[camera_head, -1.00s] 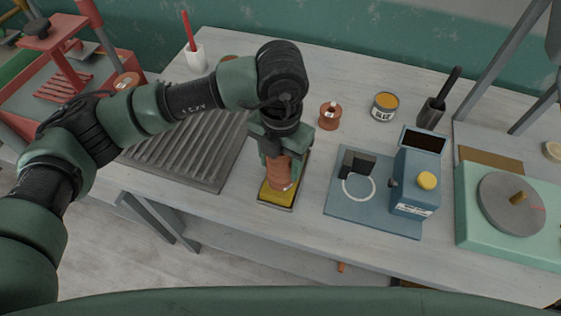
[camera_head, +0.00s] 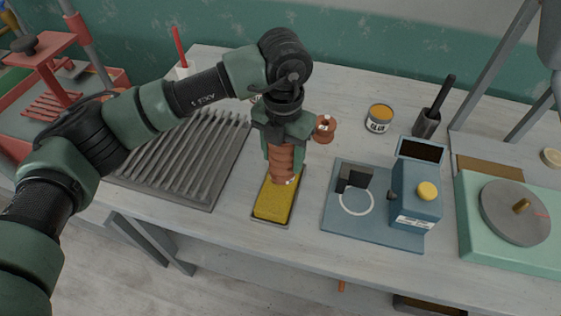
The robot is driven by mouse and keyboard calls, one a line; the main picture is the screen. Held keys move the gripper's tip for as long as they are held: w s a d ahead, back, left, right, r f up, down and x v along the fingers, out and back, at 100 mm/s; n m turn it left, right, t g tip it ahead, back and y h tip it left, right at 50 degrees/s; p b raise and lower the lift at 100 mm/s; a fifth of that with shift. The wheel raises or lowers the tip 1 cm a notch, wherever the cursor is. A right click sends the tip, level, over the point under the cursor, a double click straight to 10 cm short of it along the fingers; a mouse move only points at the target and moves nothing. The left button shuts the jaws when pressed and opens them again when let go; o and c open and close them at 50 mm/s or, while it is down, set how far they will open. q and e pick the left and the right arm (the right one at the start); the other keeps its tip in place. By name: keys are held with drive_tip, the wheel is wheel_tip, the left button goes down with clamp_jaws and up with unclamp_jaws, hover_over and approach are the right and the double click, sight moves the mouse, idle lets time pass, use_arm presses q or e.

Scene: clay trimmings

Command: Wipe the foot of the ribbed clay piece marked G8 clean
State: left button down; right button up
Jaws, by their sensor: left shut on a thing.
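My left gripper (camera_head: 282,138) points down and is shut on a ribbed terracotta clay piece (camera_head: 282,162). The piece is upright, its upper part hidden between the fingers. A small pale mark shows near its foot, too small to read as G8. The foot is over the far end of a yellow sponge (camera_head: 271,202), which lies in a shallow grey tray (camera_head: 258,218). I cannot tell whether foot and sponge touch. My right gripper is not in view.
A ridged grey board (camera_head: 190,160) lies left of the tray. Another clay piece (camera_head: 325,128) stands close behind, right of my gripper. A blue device (camera_head: 415,190) on a blue base stands to the right, beside a mint-green unit with a turntable (camera_head: 515,211). A labelled can (camera_head: 379,118) stands behind.

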use_arm(q)
drive_tip(key=shift+w+d, duration=0.25)
drive_tip(key=shift+w, duration=0.55)
drive_tip(key=shift+s, duration=0.1)
drive_tip(key=shift+s+a+b, duration=0.2)
drive_tip(key=shift+s+a, duration=0.2)
drive_tip(key=shift+s, duration=0.85)
drive_tip(key=shift+s+a+b, duration=0.25)
drive_tip(key=shift+s+a, duration=0.2)
drive_tip(key=shift+s, duration=0.75)
drive_tip(key=shift+s+a+b, duration=0.2)
drive_tip(key=shift+s+a, duration=0.2)
drive_tip(key=shift+s, duration=0.85)
drive_tip(key=shift+w, duration=0.1)
drive_tip(key=shift+w+d+b, duration=0.3)
drive_tip(key=shift+w+b, duration=0.05)
drive_tip(key=shift+w, duration=0.5)
drive_tip(key=shift+w+d+b, duration=0.25)
drive_tip(key=shift+w+b, duration=0.15)
drive_tip(key=shift+w, duration=0.4)
drive_tip(key=shift+w+d+b, duration=0.3)
drive_tip(key=shift+w+b, duration=0.05)
drive_tip(key=shift+w, duration=0.5)
drive_tip(key=shift+w+d+b, duration=0.15)
drive_tip(key=shift+w+d, duration=0.05)
drive_tip(key=shift+w, duration=0.4)
drive_tip(key=shift+w+d+b, duration=0.15)
drive_tip(key=shift+w+d, duration=0.05)
drive_tip(key=shift+w, duration=0.4)
drive_tip(key=shift+r, duration=0.15)
